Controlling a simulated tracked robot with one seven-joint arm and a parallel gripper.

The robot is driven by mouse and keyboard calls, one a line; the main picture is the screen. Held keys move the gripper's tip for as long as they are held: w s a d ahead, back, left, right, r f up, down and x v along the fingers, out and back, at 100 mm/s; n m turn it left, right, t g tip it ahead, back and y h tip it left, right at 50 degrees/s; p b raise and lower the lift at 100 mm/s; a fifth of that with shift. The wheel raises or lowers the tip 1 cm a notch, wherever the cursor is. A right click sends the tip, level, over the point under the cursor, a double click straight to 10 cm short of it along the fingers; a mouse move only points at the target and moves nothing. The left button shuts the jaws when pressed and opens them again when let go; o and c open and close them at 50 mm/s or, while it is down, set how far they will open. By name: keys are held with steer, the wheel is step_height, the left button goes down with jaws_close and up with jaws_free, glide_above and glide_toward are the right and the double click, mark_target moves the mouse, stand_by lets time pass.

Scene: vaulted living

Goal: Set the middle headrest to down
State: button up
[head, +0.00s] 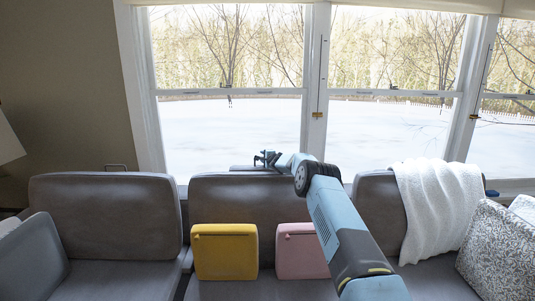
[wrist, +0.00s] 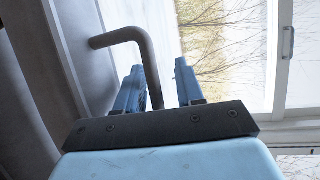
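The middle backrest (head: 235,210) of the grey sofa stands below my gripper. A low dark piece (head: 243,168) shows at its top edge, likely part of the middle headrest and partly hidden by my gripper. My gripper (head: 266,157) is just above that edge, its fingers toward the left. In the wrist view, my gripper (wrist: 162,84) has its two blue fingers apart. A bent grey bar (wrist: 120,37) runs down between them in the picture. I cannot tell whether either finger touches it.
The left backrest (head: 105,215) has a thin bar loop (head: 116,167) on top. A white throw (head: 437,205) covers part of the right backrest. Yellow (head: 225,252) and pink (head: 300,252) cushions lie on the middle seat. Windows (head: 230,110) stand close behind the sofa.

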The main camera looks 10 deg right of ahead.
steer(key=r, duration=0.3)
steer(key=shift+s+r, duration=0.3)
steer(key=shift+s, duration=0.1)
steer(key=shift+s+r, duration=0.2)
steer(key=shift+r, duration=0.05)
steer(key=s+r, duration=0.8)
steer(key=s, duration=0.4)
steer(key=shift+s, duration=0.4)
steer(key=shift+d+r, duration=0.1)
